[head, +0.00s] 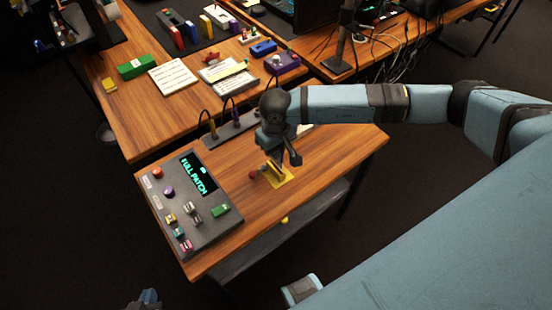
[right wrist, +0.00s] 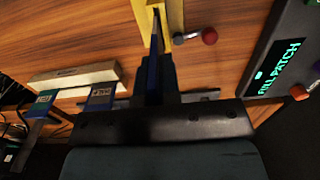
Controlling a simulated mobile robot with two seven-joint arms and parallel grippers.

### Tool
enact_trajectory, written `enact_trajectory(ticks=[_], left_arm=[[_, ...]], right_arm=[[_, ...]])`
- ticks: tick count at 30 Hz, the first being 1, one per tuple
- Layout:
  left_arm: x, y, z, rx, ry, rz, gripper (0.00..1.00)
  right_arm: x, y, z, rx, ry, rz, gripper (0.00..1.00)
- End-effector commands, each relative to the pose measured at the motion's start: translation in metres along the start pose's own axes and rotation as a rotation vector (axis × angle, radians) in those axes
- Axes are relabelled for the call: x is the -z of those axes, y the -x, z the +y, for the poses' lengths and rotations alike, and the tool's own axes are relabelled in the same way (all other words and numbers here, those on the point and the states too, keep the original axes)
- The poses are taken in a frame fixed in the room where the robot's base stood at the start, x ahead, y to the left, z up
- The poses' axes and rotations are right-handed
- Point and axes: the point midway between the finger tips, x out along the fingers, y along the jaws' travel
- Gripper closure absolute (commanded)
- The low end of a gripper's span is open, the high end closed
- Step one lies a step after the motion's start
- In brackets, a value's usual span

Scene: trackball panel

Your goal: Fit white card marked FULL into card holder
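The yellow holder-like piece (head: 282,181) stands on the near table, right of the control panel. My right gripper (head: 278,160) is directly over it, pointing down. In the right wrist view, the gripper's dark narrow tip (right wrist: 155,48) reaches the gap between the yellow walls (right wrist: 174,16). I cannot tell whether its fingers are open or hold something. No white card with a readable FULL mark shows; one may be hidden at the fingers. Part of my left gripper (head: 148,298) shows at the bottom edge, away from the table; its fingers are unclear.
A grey control panel (head: 205,222) has a screen reading FULL PATCH. A red ball on a short rod (right wrist: 209,36) sits beside the yellow piece. A dark strip with cables (head: 232,128) and a pale block (right wrist: 75,78) lie behind. The table's right front is clear.

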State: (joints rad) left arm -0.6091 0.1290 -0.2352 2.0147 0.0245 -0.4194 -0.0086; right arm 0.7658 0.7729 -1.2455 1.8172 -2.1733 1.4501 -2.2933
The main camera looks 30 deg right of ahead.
Motion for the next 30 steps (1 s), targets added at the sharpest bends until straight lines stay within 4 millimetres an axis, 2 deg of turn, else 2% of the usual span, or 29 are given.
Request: enact_trajectory(ticks=[5,13,25,28,29,30], left_arm=[[0.0,0.001,-0.001,0.0,-0.003,0.0,1.0],[0.001,0.002,-0.001,0.001,-0.005,0.0,1.0],[-0.005,-0.002,-0.002,0.001,-0.002,-0.002,1.0],[-0.003,0.0,-0.002,0.001,-0.002,-0.003,1.0],[-0.003,0.0,-0.002,0.001,-0.002,-0.003,1.0],[-0.002,0.0,-0.002,0.001,-0.002,-0.002,1.0]], right_arm=[[0.0,-0.011,0.0,0.001,0.0,0.0,1.0],[0.0,-0.048,-0.001,0.001,0.0,-0.001,1.0],[0.001,-0.056,0.0,0.001,0.0,0.002,1.0],[0.001,-0.053,0.0,0.001,0.0,0.001,0.76],[0.001,-0.053,0.0,0.001,0.0,0.001,0.71],[0.001,-0.053,0.0,0.001,0.0,0.001,0.71]])
